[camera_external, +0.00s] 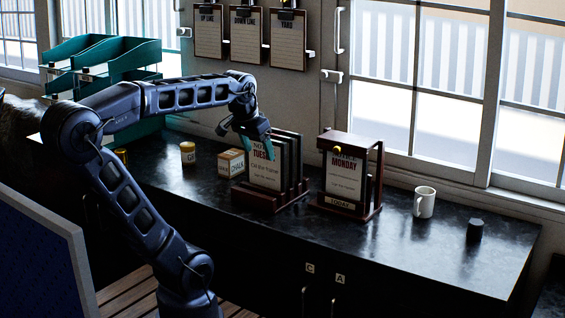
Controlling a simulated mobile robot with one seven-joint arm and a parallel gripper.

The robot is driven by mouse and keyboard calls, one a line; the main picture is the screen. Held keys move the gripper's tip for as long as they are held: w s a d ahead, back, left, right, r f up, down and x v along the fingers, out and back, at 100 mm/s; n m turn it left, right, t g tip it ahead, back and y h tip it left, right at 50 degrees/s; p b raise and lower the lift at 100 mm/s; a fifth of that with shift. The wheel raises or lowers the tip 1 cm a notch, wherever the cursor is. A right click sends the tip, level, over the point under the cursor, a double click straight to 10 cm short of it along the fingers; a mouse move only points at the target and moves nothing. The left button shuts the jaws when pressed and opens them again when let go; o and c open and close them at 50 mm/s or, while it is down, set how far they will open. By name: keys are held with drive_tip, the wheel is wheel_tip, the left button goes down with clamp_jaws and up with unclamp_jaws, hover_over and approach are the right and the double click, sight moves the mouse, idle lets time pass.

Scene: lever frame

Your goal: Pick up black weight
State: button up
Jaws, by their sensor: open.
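The black weight (475,229) is a small dark cylinder standing upright near the right end of the black countertop. Nothing touches it. My gripper (258,146) has teal fingers and is open. It hangs above and in front of the slotted card rack (262,199), well to the left of the weight. The fingers overlap the Tuesday card in this view, and I cannot tell whether they touch it.
A white mug (424,202) stands left of the weight. A wooden frame (348,143) with a Monday card stands between the rack and the mug. A chalk box (231,162), a small jar (188,153) and green trays (130,58) are at left. The countertop (440,262) is clear in front of the weight.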

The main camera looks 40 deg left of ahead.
drive_tip(key=w+d+r+m, duration=0.4)
drive_tip(key=w+d, duration=0.8)
drive_tip(key=w, duration=0.1)
drive_tip(key=m+g+h, duration=0.3)
drive_tip(key=m+h, duration=0.1)
drive_tip(key=m, duration=0.4)
hover_over(476, 222)
drive_tip(key=s+a, duration=0.2)
drive_tip(key=a, duration=0.1)
wheel_tip(476, 222, down, 16)
drive_tip(key=x, duration=0.5)
drive_tip(key=shift+w+a, duration=0.1)
drive_tip(key=shift+a, duration=0.1)
drive_tip(key=shift+w+x, duration=0.15)
drive_tip(key=shift+x, duration=1.2)
drive_tip(key=shift+w+x, duration=0.2)
drive_tip(key=shift+x, duration=1.15)
drive_tip(key=shift+r, duration=0.1)
drive_tip(key=c, duration=1.3)
